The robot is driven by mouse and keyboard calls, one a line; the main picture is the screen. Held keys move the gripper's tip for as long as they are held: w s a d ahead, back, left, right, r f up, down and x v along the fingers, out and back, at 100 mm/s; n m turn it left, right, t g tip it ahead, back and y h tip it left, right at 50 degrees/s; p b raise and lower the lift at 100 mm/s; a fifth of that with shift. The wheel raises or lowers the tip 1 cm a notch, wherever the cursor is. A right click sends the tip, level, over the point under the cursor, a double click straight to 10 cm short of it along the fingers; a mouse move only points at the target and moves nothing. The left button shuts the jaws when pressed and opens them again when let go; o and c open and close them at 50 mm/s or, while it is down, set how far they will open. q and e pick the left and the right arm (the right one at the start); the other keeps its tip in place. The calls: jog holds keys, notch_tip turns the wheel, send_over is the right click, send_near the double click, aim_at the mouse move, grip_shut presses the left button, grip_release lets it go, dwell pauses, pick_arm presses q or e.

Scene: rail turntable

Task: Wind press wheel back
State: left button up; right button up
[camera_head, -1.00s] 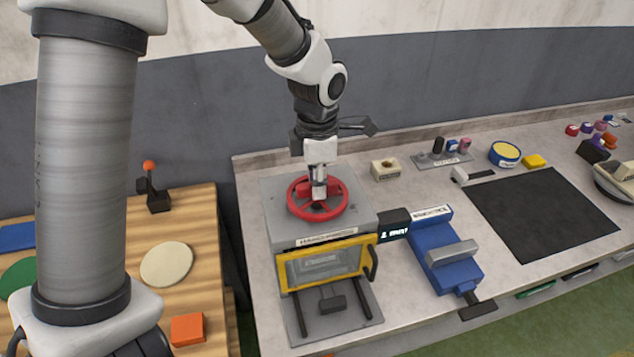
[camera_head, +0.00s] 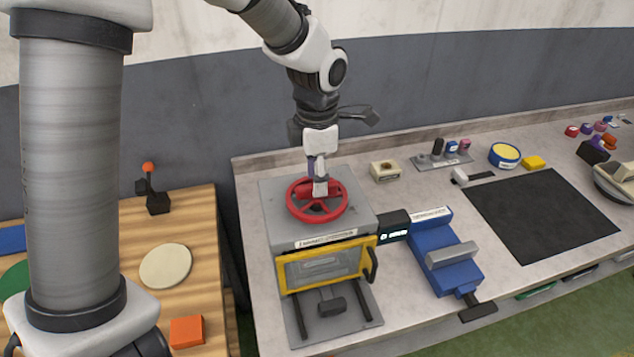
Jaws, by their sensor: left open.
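The press wheel is a red handwheel (camera_head: 335,212) with spokes, lying flat on top of the grey press (camera_head: 275,234). The press has a yellow-framed front window (camera_head: 283,272) with a dark handle at its right side. My left gripper (camera_head: 320,190) points down at the wheel's middle, at or just above the red hub. Its fingers are open; whether they touch the hub I cannot tell. The gripper hides part of the hub. My right gripper is not in view.
A blue vise (camera_head: 440,240) stands right of the press, with a small dark display (camera_head: 395,233) between them. A black mat (camera_head: 545,215) lies further right. A wooden table (camera_head: 205,250) with a lever and discs is at left.

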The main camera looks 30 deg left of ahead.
pick_arm(q)
notch_tip(320, 180, up, 10)
jog(key=shift+f, duration=0.15)
dwell(0.4)
